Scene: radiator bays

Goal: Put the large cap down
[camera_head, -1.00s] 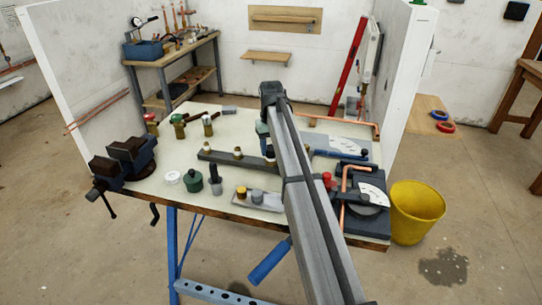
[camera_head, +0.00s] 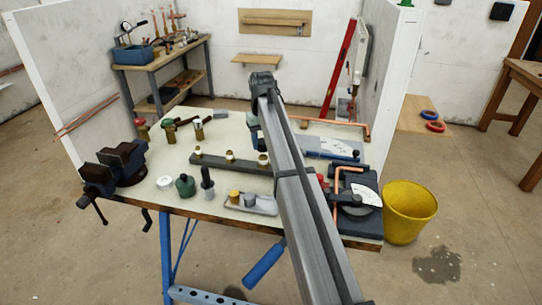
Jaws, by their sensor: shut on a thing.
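My arm reaches over the workbench (camera_head: 215,203), and its wrist hangs down at the middle. My gripper (camera_head: 255,139) shows only in part beside the arm link. It is shut, but its fingertips and the large cap in them are hidden behind my arm. A small grey tray (camera_head: 265,207) nearer the front edge holds a brass piece (camera_head: 234,196) and a grey piece (camera_head: 250,200). I cannot tell whether the held cap touches anything.
A vise (camera_head: 125,165) is at the left edge. A white ring (camera_head: 165,183), a green canister (camera_head: 185,186) and a dark upright tool (camera_head: 207,180) stand at the front left. A pipe bender (camera_head: 355,212) fills the front right. A yellow bucket (camera_head: 409,212) stands on the floor. White walls flank the bench.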

